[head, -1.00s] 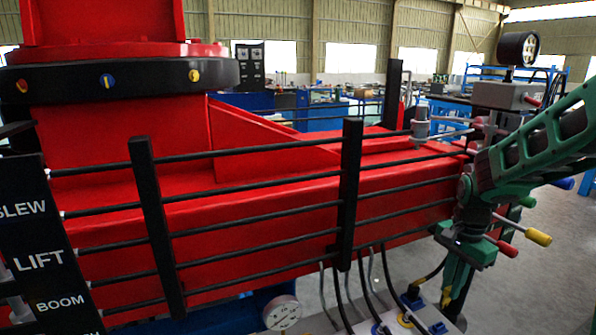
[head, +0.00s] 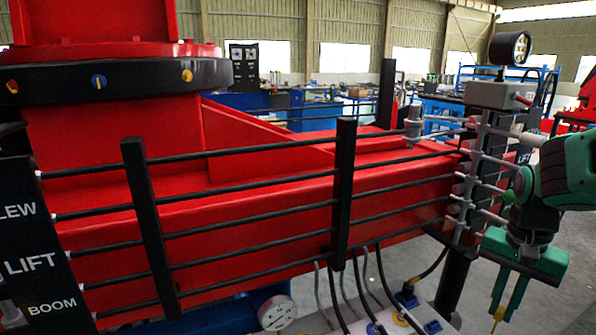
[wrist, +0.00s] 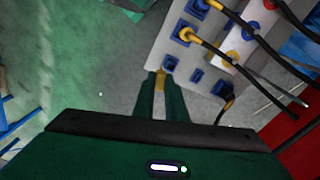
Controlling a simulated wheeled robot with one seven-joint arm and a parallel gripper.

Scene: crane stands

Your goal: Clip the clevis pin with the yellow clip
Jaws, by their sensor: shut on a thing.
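My gripper (head: 507,297), green, points down at the lower right in the head view. Its fingers are shut on the yellow clip (head: 500,314), of which a small part shows below the tips. In the wrist view the clip (wrist: 161,78) shows as a small yellow piece between the dark green fingertips. A grey upright cylinder (head: 413,126) stands on the far end of the red beam, left of and above my gripper; I cannot tell for sure whether it is the clevis pin. My gripper is well apart from it.
A valve block with grey rods (head: 478,180) and a grey box with a gauge (head: 510,48) stand just left of my arm. Black rails (head: 250,185) run before the red beam (head: 270,235). A panel with hoses and blue sockets (head: 407,302) lies below. The floor at right is clear.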

